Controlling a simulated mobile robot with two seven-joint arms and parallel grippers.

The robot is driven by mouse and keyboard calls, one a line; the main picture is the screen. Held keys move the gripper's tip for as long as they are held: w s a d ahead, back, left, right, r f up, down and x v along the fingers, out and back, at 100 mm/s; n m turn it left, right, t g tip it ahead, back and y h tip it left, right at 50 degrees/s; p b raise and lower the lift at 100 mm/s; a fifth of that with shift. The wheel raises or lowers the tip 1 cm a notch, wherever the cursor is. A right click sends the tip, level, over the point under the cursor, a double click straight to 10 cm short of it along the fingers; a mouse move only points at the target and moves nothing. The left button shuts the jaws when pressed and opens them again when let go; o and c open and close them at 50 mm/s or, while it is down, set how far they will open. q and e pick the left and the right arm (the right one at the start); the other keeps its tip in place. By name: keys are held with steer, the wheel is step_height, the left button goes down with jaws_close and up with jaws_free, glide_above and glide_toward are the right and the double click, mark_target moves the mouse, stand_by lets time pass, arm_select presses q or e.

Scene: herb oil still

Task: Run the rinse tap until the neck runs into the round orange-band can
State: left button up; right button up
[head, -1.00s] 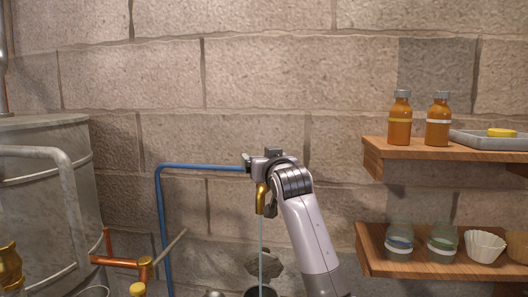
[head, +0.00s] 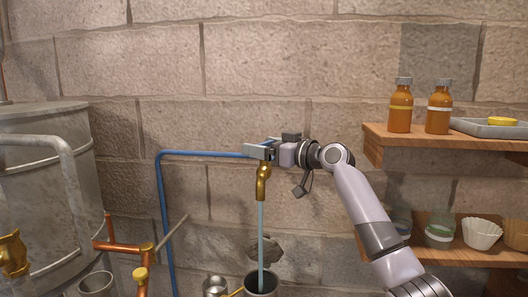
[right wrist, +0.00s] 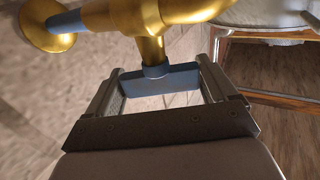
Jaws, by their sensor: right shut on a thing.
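The brass rinse tap (head: 262,183) hangs from the end of a blue pipe by the stone wall. A pale blue stream of water (head: 261,232) falls from its spout. The stream enters a round grey metal can (head: 261,286) at the bottom edge; its lower part is cut off and I see no orange band. My right gripper (head: 268,148) is at the top of the tap. In the right wrist view, its jaws are shut on the blue tap handle (right wrist: 155,80), above the brass body (right wrist: 150,50). My left gripper is not in view.
A smaller can (head: 215,286) stands left of the stream, another (head: 96,284) farther left. Copper pipes (head: 124,247) and a big metal vessel (head: 40,190) fill the left. Right are shelves (head: 440,143) with orange bottles (head: 400,110), jars and cups.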

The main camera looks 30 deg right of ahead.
steer(key=shift+f+n+g+y+b, duration=0.2)
steer(key=shift+n+g+y+b, duration=0.1)
steer(key=shift+n+g+y, duration=0.4)
steer(key=shift+r+n+g+y, duration=0.1)
steer(key=shift+n+g+y, duration=0.3)
steer(key=shift+y, duration=0.5)
steer(key=shift+n+g+y, duration=0.7)
steer(key=shift+n+y, duration=0.2)
steer(key=shift+y, duration=0.1)
steer(key=shift+a, duration=0.1)
steer(key=shift+n+g+y, duration=0.3)
steer(key=shift+g+y, duration=0.1)
steer(key=shift+g, duration=0.1)
steer(key=o, duration=0.8)
steer(key=shift+o, duration=0.2)
steer(key=shift+m+t+h, duration=0.5)
steer(key=shift+t+h, duration=0.2)
